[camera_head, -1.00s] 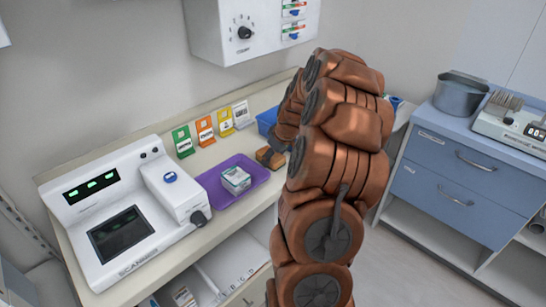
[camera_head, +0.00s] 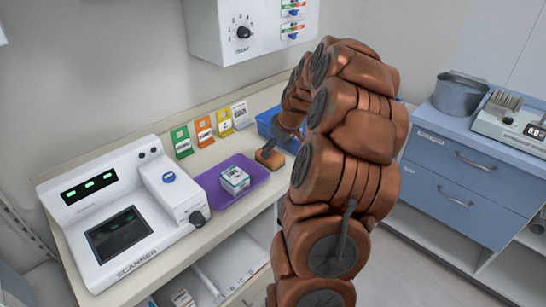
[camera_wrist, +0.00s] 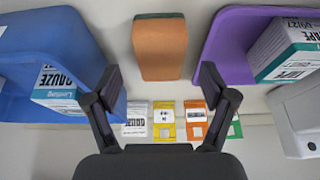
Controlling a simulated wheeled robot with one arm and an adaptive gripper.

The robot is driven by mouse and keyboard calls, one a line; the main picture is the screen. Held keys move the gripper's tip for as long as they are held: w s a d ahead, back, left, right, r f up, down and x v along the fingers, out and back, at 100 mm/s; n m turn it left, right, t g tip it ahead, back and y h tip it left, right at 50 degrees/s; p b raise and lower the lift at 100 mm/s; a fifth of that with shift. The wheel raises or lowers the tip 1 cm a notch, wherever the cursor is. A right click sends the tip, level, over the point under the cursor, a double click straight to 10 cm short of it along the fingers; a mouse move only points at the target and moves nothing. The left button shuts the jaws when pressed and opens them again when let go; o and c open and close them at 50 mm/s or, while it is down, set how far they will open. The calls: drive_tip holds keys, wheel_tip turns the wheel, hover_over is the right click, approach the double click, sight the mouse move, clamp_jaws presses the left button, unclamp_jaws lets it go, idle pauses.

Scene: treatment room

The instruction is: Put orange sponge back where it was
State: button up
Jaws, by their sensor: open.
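The orange sponge (camera_head: 269,158), a block with a dark green face, rests on the counter between the purple tray (camera_head: 213,202) and the blue tray (camera_head: 265,122). In the wrist view the sponge (camera_wrist: 160,50) lies beyond my fingertips, centred between their lines. My gripper (camera_wrist: 160,76) is open and empty, with its two dark fingers apart and not around the sponge. In the head view my gripper (camera_head: 288,134) is just behind and right of the sponge, partly hidden by my arm.
The purple tray holds a white and green box (camera_head: 235,180). The blue tray holds a gauze box (camera_wrist: 58,88). Several coloured cards (camera_head: 203,131) stand along the wall. A white scanner (camera_head: 120,222) fills the counter's left part. A wall box (camera_head: 250,30) hangs above.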

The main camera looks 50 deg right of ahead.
drive_tip(key=b+v, duration=0.1)
drive_tip(key=v, duration=0.6)
drive_tip(key=s+a+n+g+y, duration=0.1)
drive_tip(key=s+a+g, duration=0.25)
drive_tip(key=a, duration=2.15)
drive_tip(key=s+a+f+g, duration=0.1)
drive_tip(key=s+a+f, duration=0.1)
drive_tip(key=s+a, duration=0.4)
drive_tip(key=s+a+f+g+h, duration=0.1)
drive_tip(key=s+a, duration=0.5)
drive_tip(key=s, duration=0.9)
drive_tip(key=shift+s+a+f+m+g, duration=0.2)
drive_tip(key=shift+f+m+g, duration=0.25)
drive_tip(key=shift+f, duration=0.1)
drive_tip(key=shift+r+p, duration=0.8)
drive_tip(key=shift+r, duration=0.15)
